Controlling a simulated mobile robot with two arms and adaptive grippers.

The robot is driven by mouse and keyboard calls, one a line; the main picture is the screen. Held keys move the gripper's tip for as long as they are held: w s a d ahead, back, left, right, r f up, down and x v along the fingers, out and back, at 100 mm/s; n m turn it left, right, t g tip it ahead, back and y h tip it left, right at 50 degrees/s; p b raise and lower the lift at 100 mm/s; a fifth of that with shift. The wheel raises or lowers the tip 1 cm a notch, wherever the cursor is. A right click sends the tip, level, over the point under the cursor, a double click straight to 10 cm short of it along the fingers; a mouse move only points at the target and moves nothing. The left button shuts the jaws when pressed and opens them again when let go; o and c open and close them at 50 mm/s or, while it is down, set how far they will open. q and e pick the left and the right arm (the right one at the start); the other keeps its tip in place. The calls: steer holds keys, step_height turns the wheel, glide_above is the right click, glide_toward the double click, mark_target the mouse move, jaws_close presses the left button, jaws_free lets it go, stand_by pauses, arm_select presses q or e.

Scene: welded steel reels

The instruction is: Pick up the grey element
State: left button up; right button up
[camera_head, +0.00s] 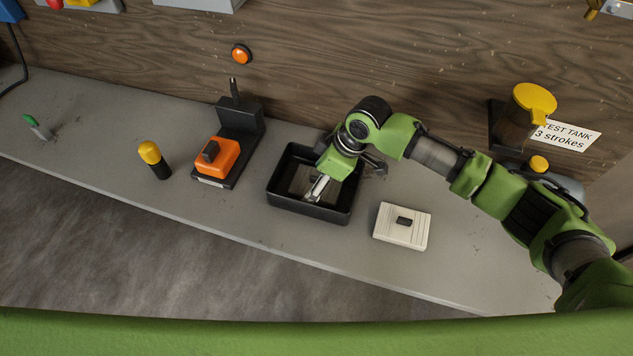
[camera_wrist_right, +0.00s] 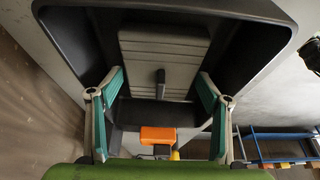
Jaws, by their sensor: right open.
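The grey element (camera_wrist_right: 165,50) is a flat, ribbed grey block with a dark upright handle (camera_wrist_right: 160,83). It lies inside a black tray (camera_head: 285,207) on the bench; in the head view only part of it (camera_head: 301,180) shows, the rest hidden by my gripper. My right gripper (camera_head: 317,190) reaches down into the tray over the element. In the right wrist view its two teal-lined fingers (camera_wrist_right: 160,88) are spread, one on each side of the handle, with gaps to it. I cannot tell how deep the fingertips are. My left gripper is out of view.
A cream ribbed block (camera_head: 402,227) with a dark handle lies right of the tray. An orange block (camera_head: 217,157) sits in a black stand (camera_head: 240,122) to the left, beside a yellow-topped cylinder (camera_head: 154,160). The tray walls surround my gripper closely. The bench front is clear.

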steer(key=c, duration=0.9)
steer(key=shift+r, duration=0.1)
